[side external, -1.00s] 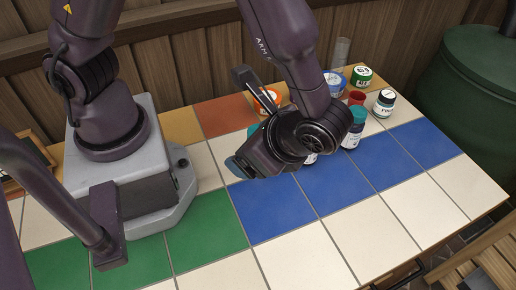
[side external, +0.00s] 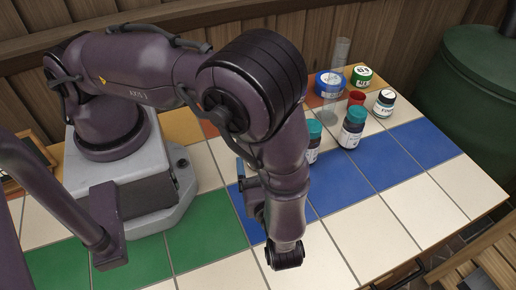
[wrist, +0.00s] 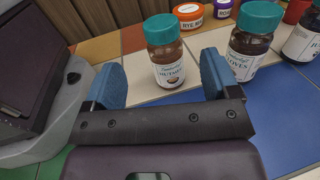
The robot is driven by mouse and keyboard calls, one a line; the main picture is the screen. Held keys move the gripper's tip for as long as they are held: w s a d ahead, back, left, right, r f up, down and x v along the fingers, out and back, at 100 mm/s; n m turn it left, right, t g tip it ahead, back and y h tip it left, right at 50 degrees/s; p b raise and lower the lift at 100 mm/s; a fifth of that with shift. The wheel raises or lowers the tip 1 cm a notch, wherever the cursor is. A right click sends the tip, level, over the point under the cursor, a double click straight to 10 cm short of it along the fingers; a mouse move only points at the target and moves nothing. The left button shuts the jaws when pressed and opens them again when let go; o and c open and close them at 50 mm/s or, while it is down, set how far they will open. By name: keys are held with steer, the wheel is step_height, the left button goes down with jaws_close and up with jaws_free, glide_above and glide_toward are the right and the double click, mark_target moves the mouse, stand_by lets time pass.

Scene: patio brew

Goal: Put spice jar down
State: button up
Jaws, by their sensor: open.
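In the wrist view, a spice jar labelled nutmeg (wrist: 167,55), brown with a teal lid, stands upright on a white tile. My gripper (wrist: 163,75) is open, its blue fingers on either side of the view of this jar with visible gaps to both. I cannot tell how far the jar lies between the fingertips. A similar teal-lidded jar labelled cloves (wrist: 246,45) stands to the right, close to the right finger. In the side view, my arm hides the nutmeg jar and most of the gripper.
Another teal-lidded jar (side external: 351,130) stands beside the cloves jar. Blue and white tiles at the front right are clear.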

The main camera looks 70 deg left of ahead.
steer(key=x, duration=0.8)
steer(key=shift+w+f, duration=0.1)
steer(key=shift+d, duration=0.1)
steer(key=c, duration=1.1)
steer(key=shift+c, duration=0.2)
